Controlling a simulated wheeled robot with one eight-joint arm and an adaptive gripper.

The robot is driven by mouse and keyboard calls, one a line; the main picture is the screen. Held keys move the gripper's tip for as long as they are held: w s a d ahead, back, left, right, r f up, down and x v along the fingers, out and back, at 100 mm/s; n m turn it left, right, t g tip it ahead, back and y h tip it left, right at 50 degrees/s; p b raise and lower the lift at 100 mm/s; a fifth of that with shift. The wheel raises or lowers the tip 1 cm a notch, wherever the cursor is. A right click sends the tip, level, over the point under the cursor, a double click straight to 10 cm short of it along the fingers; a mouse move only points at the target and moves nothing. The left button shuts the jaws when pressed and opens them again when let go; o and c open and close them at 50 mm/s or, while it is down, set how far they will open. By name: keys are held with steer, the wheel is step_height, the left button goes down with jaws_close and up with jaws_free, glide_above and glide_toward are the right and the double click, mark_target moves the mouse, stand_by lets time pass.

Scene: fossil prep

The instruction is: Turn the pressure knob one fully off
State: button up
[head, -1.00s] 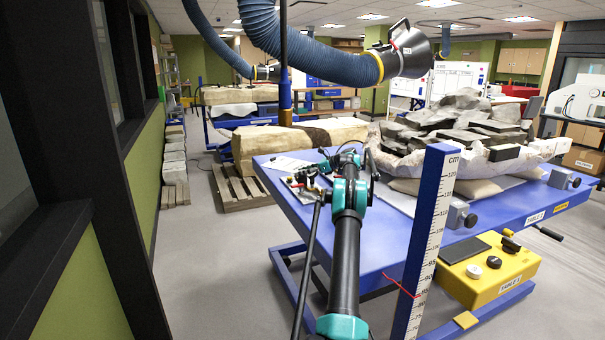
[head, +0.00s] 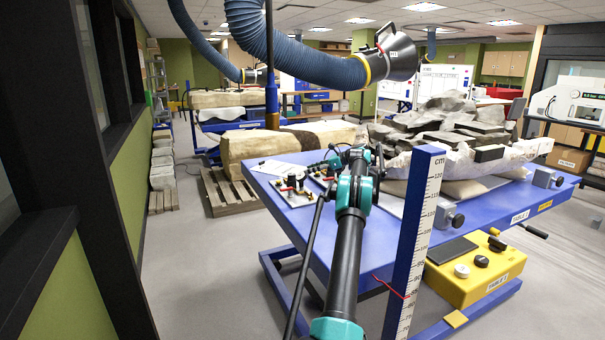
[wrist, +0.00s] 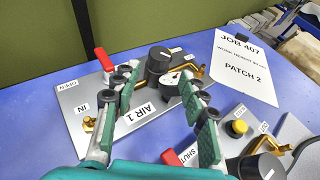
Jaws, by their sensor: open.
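The AIR 1 panel (wrist: 141,108) is a grey plate on the blue table, shown also in the head view (head: 296,200). Its black pressure knob (wrist: 161,64) has a white pointer mark and stands near the plate's far edge. A small white-faced gauge (wrist: 172,79) sits just in front of it. A red lever (wrist: 104,59) stands at the left, beside an OPEN label. My gripper (wrist: 158,80) is open and empty over the panel, one finger on each side of the knob in the picture. I cannot tell whether either finger touches it.
A second panel (wrist: 232,116) with a yellow button, a black knob and a red lever labelled SHUT lies at right. A measuring post (head: 415,235) stands near my arm. Fossil rocks (head: 450,120) fill the table's right part.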

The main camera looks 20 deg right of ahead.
steer(key=shift+s+d+r, duration=0.25)
steer(key=shift+s+d, duration=0.1)
steer(key=shift+d, duration=0.1)
